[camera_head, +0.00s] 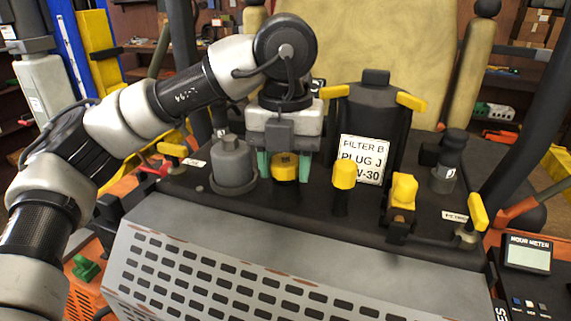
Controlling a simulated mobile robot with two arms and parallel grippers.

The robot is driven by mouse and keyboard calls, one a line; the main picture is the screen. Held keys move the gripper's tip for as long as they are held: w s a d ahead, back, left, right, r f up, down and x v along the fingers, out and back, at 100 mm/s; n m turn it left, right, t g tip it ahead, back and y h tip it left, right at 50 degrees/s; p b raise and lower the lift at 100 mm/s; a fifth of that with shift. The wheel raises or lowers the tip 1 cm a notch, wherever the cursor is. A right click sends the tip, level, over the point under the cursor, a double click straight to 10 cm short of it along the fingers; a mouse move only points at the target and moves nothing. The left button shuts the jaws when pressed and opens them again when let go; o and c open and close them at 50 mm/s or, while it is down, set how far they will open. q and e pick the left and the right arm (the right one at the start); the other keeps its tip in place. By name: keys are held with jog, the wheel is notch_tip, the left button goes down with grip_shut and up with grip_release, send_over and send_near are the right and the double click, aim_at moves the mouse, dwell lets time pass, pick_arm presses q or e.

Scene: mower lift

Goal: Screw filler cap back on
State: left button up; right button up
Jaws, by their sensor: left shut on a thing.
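My left gripper (284,168) comes down from above onto the yellow filler cap (285,167) on the dark engine deck. Its two teal fingers stand on either side of the cap and are shut on it. The cap is upright and low at the deck. The filler opening under it is hidden, so I cannot tell whether the cap is seated on it. My right gripper is not in view.
A grey round housing (232,163) stands close left of the cap. To the right are a yellow-topped post (344,174), a white label (361,160) and a yellow fitting (403,190). A perforated grey guard (230,275) lies in front. An hour meter (528,254) is at the far right.

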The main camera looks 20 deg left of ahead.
aim_at(285, 160)
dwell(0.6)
pick_arm(q)
jog(key=o, duration=1)
jog(key=shift+c, duration=0.2)
jog(key=shift+r, duration=0.15)
notch_tip(285, 160, up, 8)
jog(key=p, duration=0.5)
jog(key=shift+p, duration=0.3)
